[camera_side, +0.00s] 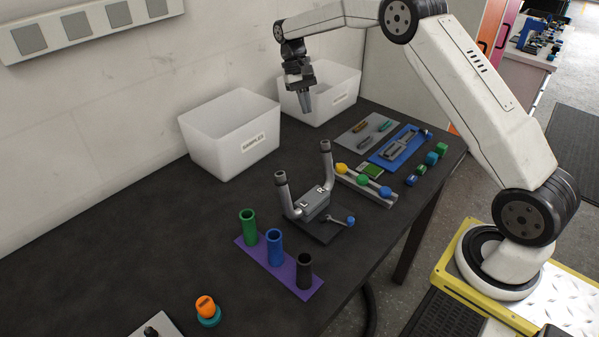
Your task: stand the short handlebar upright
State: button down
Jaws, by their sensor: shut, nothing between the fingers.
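A grey handlebar (327,175) with two raised ends and dark grips sits on a dark base plate (325,231), in a block (312,206) marked L and R. Both ends point up, and the left one looks a little lower in the picture. I cannot tell whether this is the short handlebar; no other clear handlebar shows. A blue-knobbed lever (350,221) sits at the plate's right. My gripper (308,110) is shut and empty, pointing down in front of the rear white bin, well apart from the handlebar.
White bins (212,146) (345,84) stand along the wall. Green, blue and black tubes stand on a purple strip (243,248) in front. A rack with coloured knobs (388,202), a blue tray (380,158) and a grey mat (354,142) lie right. The left tabletop is clear.

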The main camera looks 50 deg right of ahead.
aim_at(322, 146)
jog(key=shift+w+d+g, duration=0.1)
jog(key=shift+w+g, duration=0.15)
jog(key=shift+g, duration=0.05)
jog(key=shift+r, duration=0.1)
jog(key=shift+s+f, duration=0.1)
jog(key=shift+f, duration=0.1)
jog(key=s+a+f, duration=0.2)
jog(key=s+f, duration=0.5)
jog(key=shift+s+a+f, duration=0.35)
jog(key=shift+a, duration=0.05)
dwell(0.6)
jog(key=shift+s, duration=0.1)
dwell(0.4)
